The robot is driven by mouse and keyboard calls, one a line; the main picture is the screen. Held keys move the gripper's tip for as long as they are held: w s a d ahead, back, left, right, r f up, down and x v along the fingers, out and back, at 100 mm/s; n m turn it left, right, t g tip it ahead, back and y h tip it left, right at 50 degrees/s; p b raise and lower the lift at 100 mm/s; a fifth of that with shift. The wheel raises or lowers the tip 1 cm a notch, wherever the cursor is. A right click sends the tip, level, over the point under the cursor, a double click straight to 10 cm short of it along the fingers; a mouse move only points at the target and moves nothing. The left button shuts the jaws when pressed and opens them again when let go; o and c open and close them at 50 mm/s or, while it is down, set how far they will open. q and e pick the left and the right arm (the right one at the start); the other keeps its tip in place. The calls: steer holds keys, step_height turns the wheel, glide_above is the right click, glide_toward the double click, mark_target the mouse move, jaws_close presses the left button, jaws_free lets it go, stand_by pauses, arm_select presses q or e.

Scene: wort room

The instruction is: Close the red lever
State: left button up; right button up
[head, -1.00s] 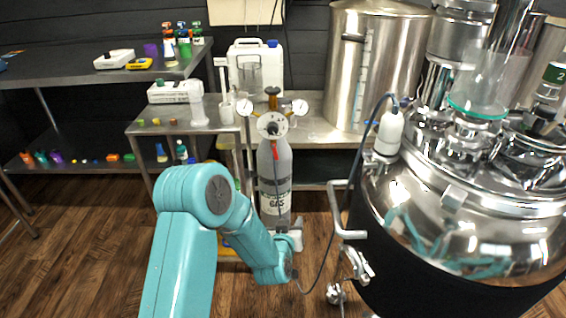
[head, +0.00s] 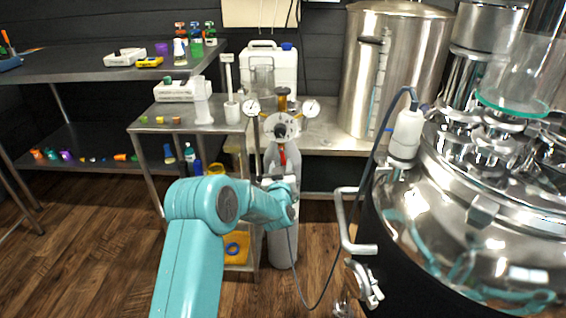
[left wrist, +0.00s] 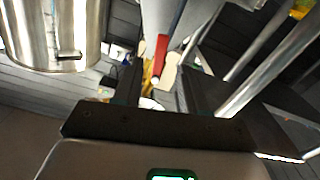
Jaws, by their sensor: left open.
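The red lever (head: 282,157) is a small red handle below the round gauge plate on top of the grey gas cylinder (head: 283,248). In the left wrist view the red lever (left wrist: 160,54) shows just beyond the fingertips, roughly between the two dark fingers. My left gripper (head: 282,180) is in front of the cylinder's upper part, just below the lever in the picture. I cannot tell whether a finger touches the lever. My arm hides part of the cylinder. My right gripper is not in view.
Two gauges (head: 311,107) flank the cylinder top. A large steel kettle (head: 490,215) with a metal handle and a thin dark hose stands close on the right. A steel side table (head: 150,122) with small items stands on the left. Wooden floor is clear at front left.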

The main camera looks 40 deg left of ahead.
mark_target(283, 158)
arm_select(q)
steer(key=shift+x, duration=2)
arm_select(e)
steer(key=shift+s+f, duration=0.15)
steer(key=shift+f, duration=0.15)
arm_select(q)
jaws_close()
steer(key=shift+d+b, duration=0.1)
steer(key=shift+b, duration=0.25)
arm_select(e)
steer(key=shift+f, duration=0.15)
